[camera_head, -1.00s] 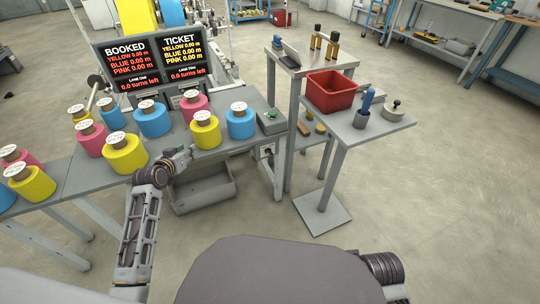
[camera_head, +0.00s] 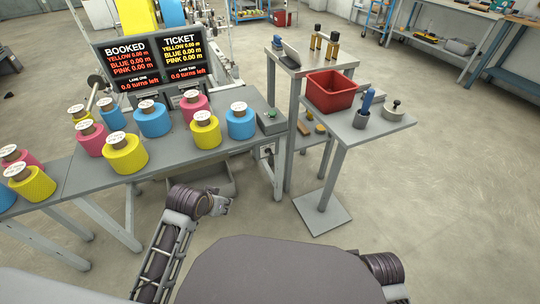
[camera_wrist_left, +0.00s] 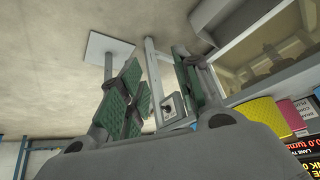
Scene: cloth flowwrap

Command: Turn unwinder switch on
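A pale switch box (camera_head: 267,151) with a dark knob is mounted below the right end of the bench, by its leg. In the left wrist view the switch box (camera_wrist_left: 172,106) shows between my finger pads, beyond them. My left gripper (camera_head: 222,205) is low in front of the bench, left of and below the switch box, apart from it. In the left wrist view my left gripper (camera_wrist_left: 162,85) is open and empty, its green pads spread apart. My right gripper is out of view. Which way the knob is turned is too small to tell.
The bench (camera_head: 70,180) carries several yellow, blue and pink rolls and a small grey box with a green button (camera_head: 271,115). A display (camera_head: 155,65) stands behind them. A grey bin (camera_head: 205,182) is under the bench. A stand with a red crate (camera_head: 331,90) is to the right.

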